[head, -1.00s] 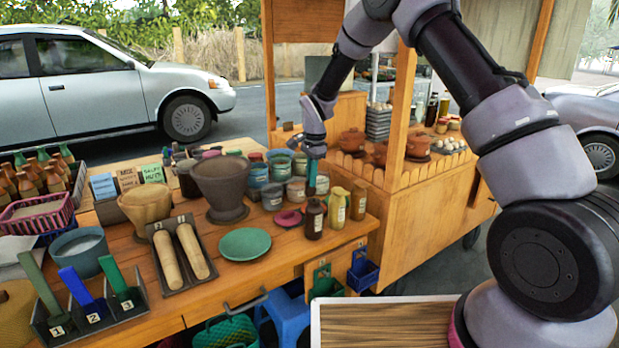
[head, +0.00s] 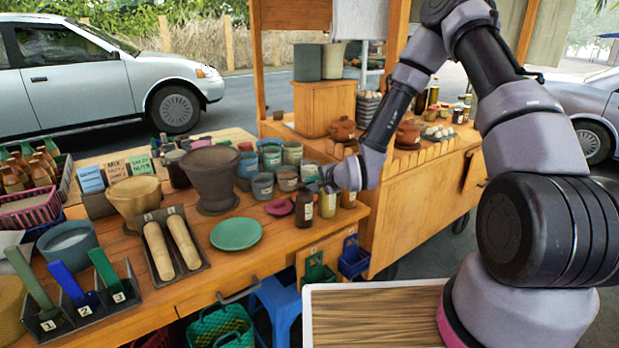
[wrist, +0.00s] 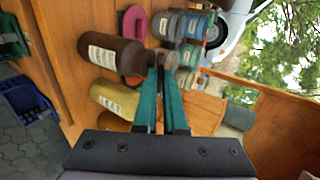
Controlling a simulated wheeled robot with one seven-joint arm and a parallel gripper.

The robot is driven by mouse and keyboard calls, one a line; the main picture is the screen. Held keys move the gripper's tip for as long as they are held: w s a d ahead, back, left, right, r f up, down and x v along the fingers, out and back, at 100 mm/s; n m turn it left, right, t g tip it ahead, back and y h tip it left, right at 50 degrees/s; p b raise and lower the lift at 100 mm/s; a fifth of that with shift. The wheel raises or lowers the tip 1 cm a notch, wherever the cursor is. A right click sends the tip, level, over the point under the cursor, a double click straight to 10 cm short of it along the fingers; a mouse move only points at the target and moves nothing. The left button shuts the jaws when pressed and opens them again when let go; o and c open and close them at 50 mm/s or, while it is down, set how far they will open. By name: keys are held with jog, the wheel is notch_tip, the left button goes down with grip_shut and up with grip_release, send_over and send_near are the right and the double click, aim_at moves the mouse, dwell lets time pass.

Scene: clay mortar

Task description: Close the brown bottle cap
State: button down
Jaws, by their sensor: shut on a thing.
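The brown bottle (head: 304,210) with a pale label stands upright near the table's front right corner. In the wrist view the brown bottle (wrist: 112,55) lies across the picture with its top end pointing right. My gripper (head: 316,187) reaches in from the right, low and nearly level, at the height of the bottle's top. In the wrist view my gripper's teal fingers (wrist: 161,70) come close together at the bottle's top end, around the small brownish cap (wrist: 164,58). The fingers hide part of it, so how it sits on the neck cannot be told.
Several jars (head: 287,178) stand behind. A green plate (head: 236,233) lies left, with some bare table between.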

jog(key=shift+s+d+f+t+y, duration=0.2)
jog(key=shift+f+t+y, duration=0.45)
jog(key=shift+t, duration=0.25)
jog(key=shift+s+d+f+t+y, duration=0.1)
jog(key=shift+s+f+t+y, duration=0.1)
jog(key=shift+f+t+y, duration=0.6)
jog(key=shift+h, duration=0.25)
jog(key=c, duration=1)
grip_release()
jog(key=shift+s+d, duration=0.1)
jog(key=v, duration=1)
jog(key=shift+s+d, duration=0.1)
jog(key=shift+s, duration=0.2)
